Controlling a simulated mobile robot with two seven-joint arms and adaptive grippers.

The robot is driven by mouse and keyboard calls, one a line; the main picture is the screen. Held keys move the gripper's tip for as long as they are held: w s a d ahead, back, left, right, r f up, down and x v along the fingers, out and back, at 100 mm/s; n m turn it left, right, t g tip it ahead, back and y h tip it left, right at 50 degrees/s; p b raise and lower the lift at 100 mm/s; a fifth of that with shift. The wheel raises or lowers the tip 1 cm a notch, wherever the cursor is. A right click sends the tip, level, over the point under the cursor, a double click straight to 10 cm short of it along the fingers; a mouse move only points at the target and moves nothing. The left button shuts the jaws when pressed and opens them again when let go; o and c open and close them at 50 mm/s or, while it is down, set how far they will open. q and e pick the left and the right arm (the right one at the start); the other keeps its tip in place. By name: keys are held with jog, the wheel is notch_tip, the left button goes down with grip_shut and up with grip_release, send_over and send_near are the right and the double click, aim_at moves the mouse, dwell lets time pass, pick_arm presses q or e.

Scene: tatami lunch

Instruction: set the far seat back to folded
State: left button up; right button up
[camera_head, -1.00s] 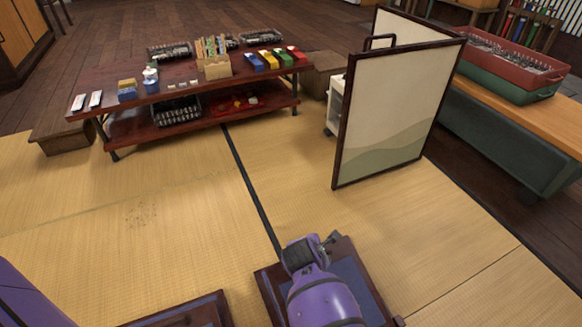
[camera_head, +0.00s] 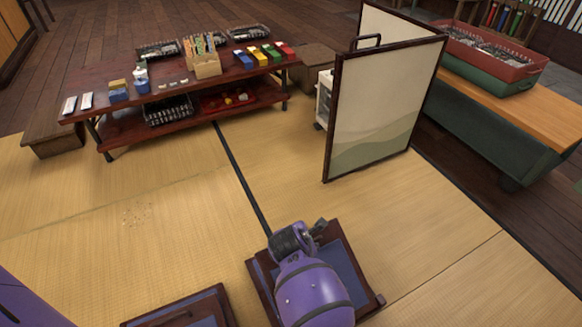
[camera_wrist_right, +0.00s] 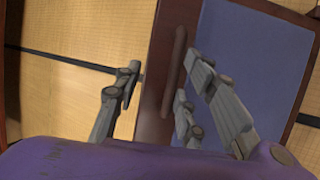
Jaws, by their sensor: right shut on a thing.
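The seat (camera_head: 259,284) at my right arm looks the farther of two low seats; it has a dark red wooden frame and a blue panel. My right gripper (camera_head: 310,229) is at its far edge. In the right wrist view, the gripper (camera_wrist_right: 155,90) is shut on the wooden edge of the seat back (camera_wrist_right: 157,75). One finger is outside over the tatami, the others beside the dark handle bar (camera_wrist_right: 178,70) and blue panel. My arm hides much of the seat, so the back's angle is hard to tell. My left gripper is out of view.
The other seat (camera_head: 222,297) is at the bottom, left of my right arm. A folding screen (camera_head: 375,110) stands beyond on the right. A low red table (camera_head: 185,85) with small goods is at the back left.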

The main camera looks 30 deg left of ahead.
jog(key=r+p, duration=0.1)
jog(key=a+r+p, duration=0.1)
jog(key=r+p, duration=0.1)
jog(key=r, duration=0.1)
jog(key=shift+s+a, duration=0.15)
jog(key=shift+s, duration=0.25)
jog(key=shift+s+d+f, duration=0.1)
jog(key=shift+d+f, duration=0.05)
jog(key=shift+d, duration=0.05)
